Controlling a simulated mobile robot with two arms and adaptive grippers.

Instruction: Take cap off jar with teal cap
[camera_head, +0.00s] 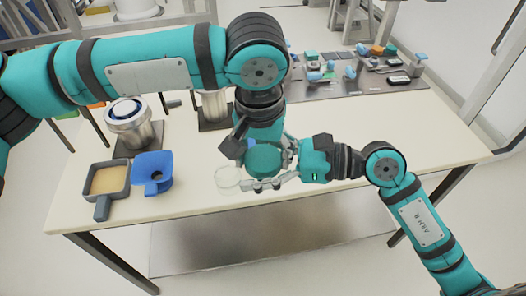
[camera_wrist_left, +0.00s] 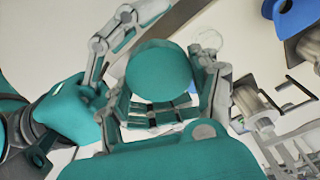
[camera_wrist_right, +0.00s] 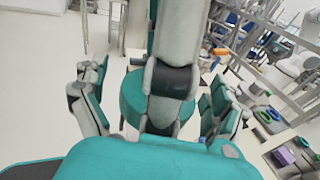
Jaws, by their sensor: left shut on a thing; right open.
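The round teal cap (camera_head: 263,160) shows in the middle of the head view, and its disc fills the centre of the left wrist view (camera_wrist_left: 158,72). The jar's body below it is mostly hidden. My left gripper (camera_head: 258,150) comes down from above and is shut on the jar; its fingers (camera_wrist_left: 170,112) flank the cap and pass partly behind it. My right gripper (camera_head: 275,165) comes in from the right. It is open, its two fingers (camera_wrist_right: 155,105) apart on either side of a teal round shape, with a grey link crossing in front. Contact there cannot be told.
A clear glass vessel (camera_head: 228,178) stands just left of the grippers. A dark mat (camera_head: 340,85) with small parts lies at the back. The right of the table (camera_head: 425,135) is clear.

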